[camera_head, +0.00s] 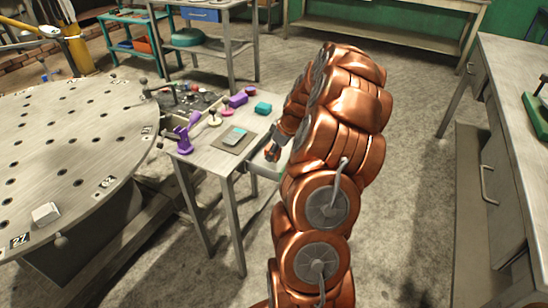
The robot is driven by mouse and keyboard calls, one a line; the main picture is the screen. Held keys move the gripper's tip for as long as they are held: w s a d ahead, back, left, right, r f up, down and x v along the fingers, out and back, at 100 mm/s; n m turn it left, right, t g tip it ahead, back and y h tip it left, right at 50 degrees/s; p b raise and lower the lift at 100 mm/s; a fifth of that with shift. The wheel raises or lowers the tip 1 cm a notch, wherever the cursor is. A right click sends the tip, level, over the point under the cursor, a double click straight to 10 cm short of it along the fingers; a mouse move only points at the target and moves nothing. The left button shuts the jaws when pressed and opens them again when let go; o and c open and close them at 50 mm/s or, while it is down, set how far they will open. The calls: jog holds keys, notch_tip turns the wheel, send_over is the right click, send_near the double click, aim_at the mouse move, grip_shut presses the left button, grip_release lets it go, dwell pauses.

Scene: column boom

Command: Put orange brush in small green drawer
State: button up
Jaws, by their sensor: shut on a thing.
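My gripper (272,148) is at the right edge of a small metal table (205,155), at the end of my copper arm. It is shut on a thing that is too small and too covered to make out. I cannot make out an orange brush anywhere in view.
The small table bears a purple object (185,138), a purple block (238,100), a teal block (263,108) and a dark plate (232,142). A round perforated table (70,150) stands left. A workbench (515,110) stands right. Floor between is clear.

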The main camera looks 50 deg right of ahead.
jog(key=shift+f, duration=1.45)
jog(key=shift+f, duration=0.15)
jog(key=o, duration=1.2)
